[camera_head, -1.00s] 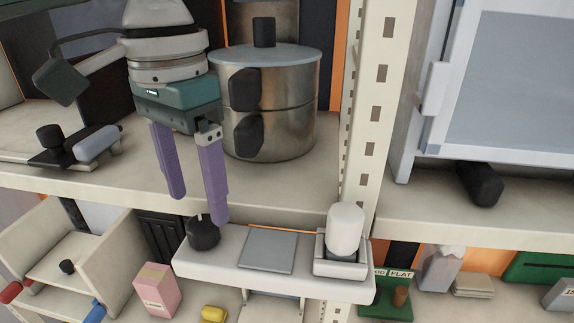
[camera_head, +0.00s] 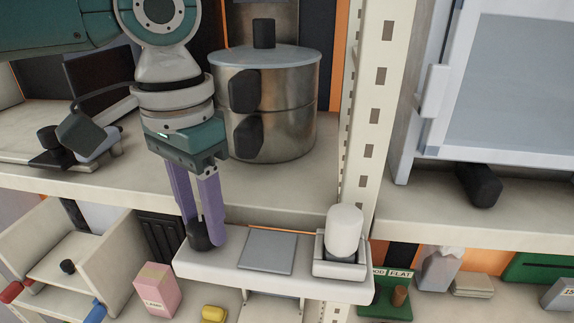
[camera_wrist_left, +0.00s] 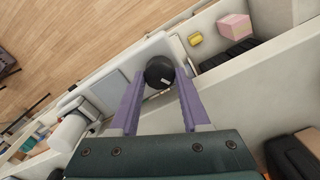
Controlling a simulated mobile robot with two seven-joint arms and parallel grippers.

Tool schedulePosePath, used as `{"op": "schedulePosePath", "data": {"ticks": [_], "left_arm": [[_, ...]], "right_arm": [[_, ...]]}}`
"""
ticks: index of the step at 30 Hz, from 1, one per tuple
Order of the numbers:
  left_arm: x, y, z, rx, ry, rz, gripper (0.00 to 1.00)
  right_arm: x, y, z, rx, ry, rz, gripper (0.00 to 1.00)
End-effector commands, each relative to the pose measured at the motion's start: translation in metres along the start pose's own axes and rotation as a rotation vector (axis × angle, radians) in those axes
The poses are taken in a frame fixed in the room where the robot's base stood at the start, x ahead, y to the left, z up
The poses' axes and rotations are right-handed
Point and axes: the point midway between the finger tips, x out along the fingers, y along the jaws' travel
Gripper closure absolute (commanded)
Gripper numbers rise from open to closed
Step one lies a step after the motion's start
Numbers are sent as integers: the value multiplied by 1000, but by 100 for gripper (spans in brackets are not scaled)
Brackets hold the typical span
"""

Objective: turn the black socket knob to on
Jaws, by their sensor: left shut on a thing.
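The black socket knob (camera_head: 199,236) stands on the left end of the white socket strip (camera_head: 218,262), below the shelf edge. My left gripper (camera_head: 206,240) points down with its two purple fingers on either side of the knob, shut on it. In the left wrist view the round knob (camera_wrist_left: 159,72) sits between the fingertips (camera_wrist_left: 160,85), with a short pale mark on its top. My right gripper does not show in either view.
A steel pot (camera_head: 268,105) stands on the shelf behind the gripper. A grey plate (camera_head: 267,251) and a white cylinder (camera_head: 344,229) are on the strip to the right. A cream slotted post (camera_head: 372,110) rises beyond. A pink box (camera_head: 157,290) is below left.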

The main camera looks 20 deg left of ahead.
Motion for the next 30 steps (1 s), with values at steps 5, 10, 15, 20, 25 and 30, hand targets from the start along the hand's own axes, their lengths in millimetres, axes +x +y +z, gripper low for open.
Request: {"op": "schedulePosePath", "data": {"ticks": [5,10,15,20,25,30], "left_arm": [[0,0,0,0,0,0,91],[0,0,0,0,0,0,100],[-1,0,0,8,0,0,100],[-2,0,0,49,-2,1,100],[-4,1,1,143,-4,2,100],[-5,1,1,286,-4,2,100]], "right_arm": [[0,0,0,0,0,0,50],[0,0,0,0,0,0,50],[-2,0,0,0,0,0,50],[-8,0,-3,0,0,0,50],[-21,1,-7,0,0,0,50],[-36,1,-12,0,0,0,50]]}}
